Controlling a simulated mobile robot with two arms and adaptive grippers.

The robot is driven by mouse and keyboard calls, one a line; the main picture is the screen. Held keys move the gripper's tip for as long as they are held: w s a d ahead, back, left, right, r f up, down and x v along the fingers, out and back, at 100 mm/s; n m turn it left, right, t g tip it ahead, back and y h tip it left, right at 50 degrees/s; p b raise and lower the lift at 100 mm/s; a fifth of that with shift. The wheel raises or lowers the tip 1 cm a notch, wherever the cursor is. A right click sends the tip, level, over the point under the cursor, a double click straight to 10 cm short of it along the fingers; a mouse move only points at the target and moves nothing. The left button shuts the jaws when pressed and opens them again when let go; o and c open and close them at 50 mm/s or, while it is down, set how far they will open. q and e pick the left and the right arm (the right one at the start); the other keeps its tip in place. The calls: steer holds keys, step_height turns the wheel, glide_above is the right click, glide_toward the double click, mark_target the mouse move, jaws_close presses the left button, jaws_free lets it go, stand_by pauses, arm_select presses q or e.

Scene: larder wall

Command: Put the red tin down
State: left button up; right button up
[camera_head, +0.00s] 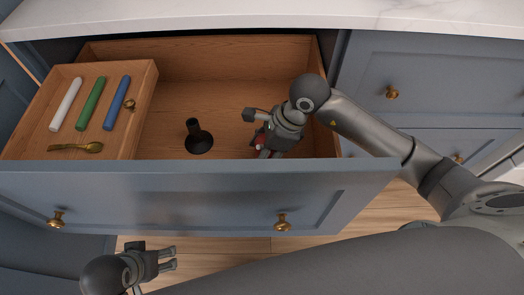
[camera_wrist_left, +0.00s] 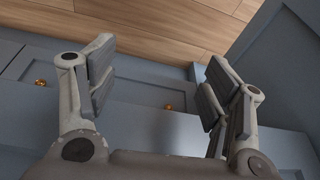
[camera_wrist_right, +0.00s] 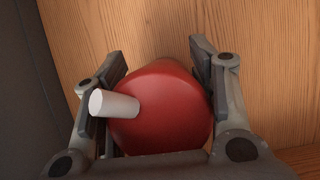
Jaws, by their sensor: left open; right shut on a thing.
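The red tin (camera_wrist_right: 165,115) shows large in the right wrist view, a rounded red body with a white stub (camera_wrist_right: 115,104) in front of it. My right gripper (camera_wrist_right: 158,80) is shut on the red tin, one finger on each side. In the head view the right gripper (camera_head: 270,140) is inside the open drawer at its right end, and only a small red patch of the tin (camera_head: 260,140) shows past the fingers. Whether the tin touches the drawer floor cannot be told. My left gripper (camera_head: 172,258) is open and empty, in front of the drawer; its spread fingers show in the left wrist view (camera_wrist_left: 155,90).
The open drawer (camera_head: 225,72) holds a black flared object (camera_head: 199,138). A wooden tray (camera_head: 140,95) at its left carries white, green and blue sticks, a brass ring (camera_head: 129,104) and a brass spoon (camera_head: 75,147). The drawer floor around the black object is clear. A marble counter (camera_head: 250,15) lies behind.

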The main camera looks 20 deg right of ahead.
arm_select(q)
steer(key=shift+r, duration=0.1)
arm_select(e)
steer(key=o, duration=1.1)
steer(key=shift+d+r, duration=0.1)
steer(key=shift+r, duration=0.25)
arm_select(q)
steer(key=s+p+x, duration=0.1)
steer(key=p+x, duration=0.1)
steer(key=x, duration=0.5)
steer(key=shift+f, duration=0.35)
arm_select(e)
steer(key=v, duration=1.1)
steer(key=shift+s+d+r, duration=0.1)
steer(key=shift+r, duration=0.15)
arm_select(q)
steer(key=shift+d, duration=0.1)
